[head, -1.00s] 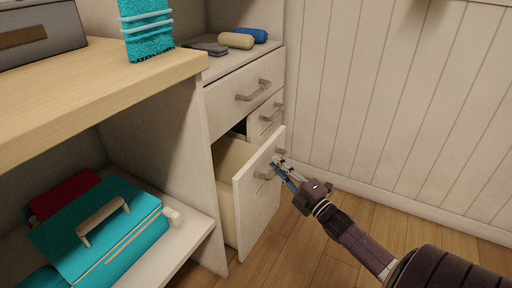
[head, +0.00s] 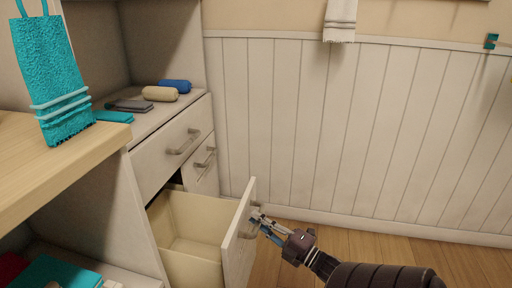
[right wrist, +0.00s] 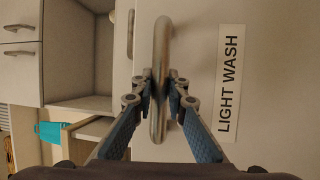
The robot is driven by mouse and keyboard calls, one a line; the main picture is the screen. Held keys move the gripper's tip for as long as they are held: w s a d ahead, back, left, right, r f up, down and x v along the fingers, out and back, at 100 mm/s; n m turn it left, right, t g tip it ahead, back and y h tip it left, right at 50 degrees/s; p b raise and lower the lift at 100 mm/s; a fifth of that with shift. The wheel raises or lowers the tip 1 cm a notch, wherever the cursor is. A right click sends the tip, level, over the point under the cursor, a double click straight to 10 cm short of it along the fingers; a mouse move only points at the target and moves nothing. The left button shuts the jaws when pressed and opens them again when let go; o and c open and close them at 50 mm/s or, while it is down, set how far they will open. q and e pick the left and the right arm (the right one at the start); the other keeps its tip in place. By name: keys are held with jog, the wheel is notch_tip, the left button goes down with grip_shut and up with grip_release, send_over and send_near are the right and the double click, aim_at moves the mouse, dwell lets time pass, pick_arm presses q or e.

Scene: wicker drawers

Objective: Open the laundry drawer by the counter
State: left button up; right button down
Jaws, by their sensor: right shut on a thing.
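The lower drawer (head: 238,248) of the white cabinet stands well open in the head view, and its pale inside looks empty where it shows. My right gripper (head: 257,219) is at the outside of the drawer's front. In the right wrist view, my right gripper (right wrist: 160,92) is shut on a metal bar handle (right wrist: 161,48). A label (right wrist: 229,84) reading "LIGHT WASH" sits on the white front beside that handle. My left gripper is not in view.
Shut drawers (head: 172,150) with bar handles are above and behind the open one. A wooden counter (head: 50,165) with a hanging teal cloth (head: 52,80) is at the left. Rolled towels (head: 160,94) lie on the cabinet. Wooden floor (head: 405,258) is clear at the right.

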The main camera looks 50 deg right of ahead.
jog(key=c, duration=1.9)
grip_release()
jog(key=s, duration=0.4)
jog(key=s+f, duration=0.1)
jog(key=s, duration=0.3)
jog(key=s+f, duration=0.1)
jog(key=s, duration=0.3)
jog(key=shift+f, duration=0.1)
jog(key=shift+w, duration=0.1)
